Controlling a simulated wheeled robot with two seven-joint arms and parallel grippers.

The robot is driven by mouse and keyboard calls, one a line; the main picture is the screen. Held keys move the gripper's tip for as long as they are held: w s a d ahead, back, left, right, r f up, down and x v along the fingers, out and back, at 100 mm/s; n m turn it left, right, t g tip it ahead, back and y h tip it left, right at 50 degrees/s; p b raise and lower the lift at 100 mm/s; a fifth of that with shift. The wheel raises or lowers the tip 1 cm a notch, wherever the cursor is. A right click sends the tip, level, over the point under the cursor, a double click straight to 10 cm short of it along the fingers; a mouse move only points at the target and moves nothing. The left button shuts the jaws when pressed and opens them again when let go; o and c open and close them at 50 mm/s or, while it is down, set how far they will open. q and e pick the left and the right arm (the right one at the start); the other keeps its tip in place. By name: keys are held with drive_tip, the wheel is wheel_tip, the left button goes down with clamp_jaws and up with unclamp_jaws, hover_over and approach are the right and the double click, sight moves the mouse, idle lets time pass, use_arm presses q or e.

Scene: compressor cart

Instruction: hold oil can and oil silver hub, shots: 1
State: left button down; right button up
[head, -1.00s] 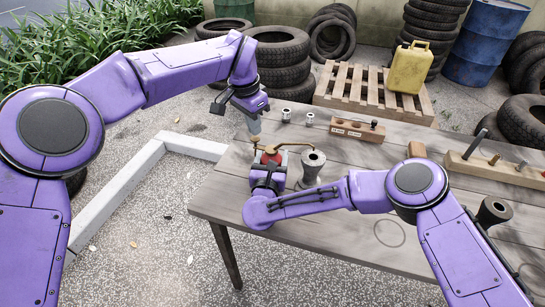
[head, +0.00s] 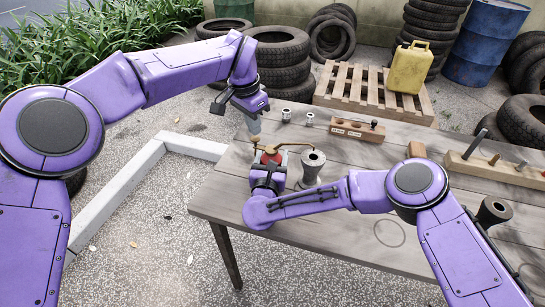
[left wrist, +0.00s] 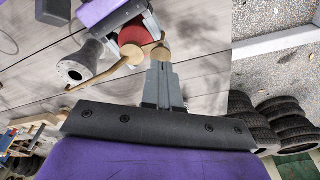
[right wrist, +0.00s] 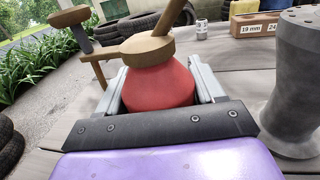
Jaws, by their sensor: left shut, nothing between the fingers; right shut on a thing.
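The red oil can (head: 276,157) with its brass-coloured top and spout is over the table. My right gripper (head: 268,164) is shut around its body, which fills the right wrist view (right wrist: 160,88). My left gripper (head: 255,138) is shut and empty, pointing down at the can's left side. In the left wrist view its fingertips (left wrist: 161,66) are close to a round brass pad (left wrist: 160,53); I cannot tell if they touch. The grey silver hub (head: 312,166) stands upright just right of the can. The spout reaches towards the hub's top (left wrist: 76,72).
A darker hub (head: 494,212) stands at the table's right. A wooden block with pegs (head: 495,170), a labelled wooden block (head: 357,130) and two small metal sockets (head: 286,115) are farther back. The table's front middle is clear.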

use_arm(q)
drive_tip(key=shift+f, duration=0.1)
idle(0.3)
drive_tip(key=shift+f, duration=1.3)
drive_tip(key=shift+r, duration=1.4)
drive_tip(key=shift+r, duration=0.1)
drive_tip(key=shift+r, duration=2.4)
